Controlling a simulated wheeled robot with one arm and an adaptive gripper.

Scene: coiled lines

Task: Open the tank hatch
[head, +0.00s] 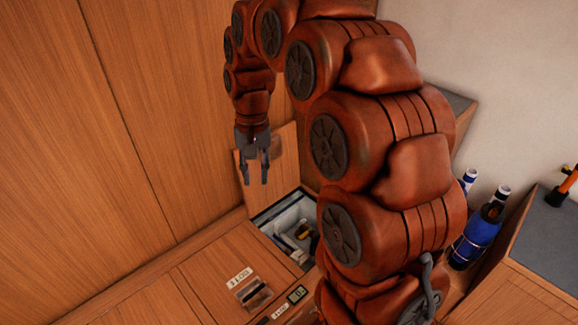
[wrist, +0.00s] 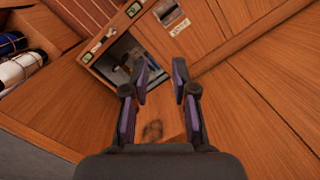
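In the head view a wooden hatch lid (head: 284,160) stands raised behind an open compartment (head: 262,215) in the floor panel. The wrist view also shows this opening (wrist: 110,57) and a wooden panel with a dark oval mark (wrist: 153,131) below it. My gripper (head: 256,183) hangs fingers down in front of the raised lid, over the opening's left side. Its fingers are apart with nothing between them, as the wrist view also shows (wrist: 161,80). I cannot tell whether it touches the lid. I cannot read which hatch is the tank's.
A closed hatch with a recessed latch (head: 252,292) and a pale label lies in front of the opening. Small green displays (head: 297,293) sit beside it. A wooden wall (head: 110,110) rises close on the left.

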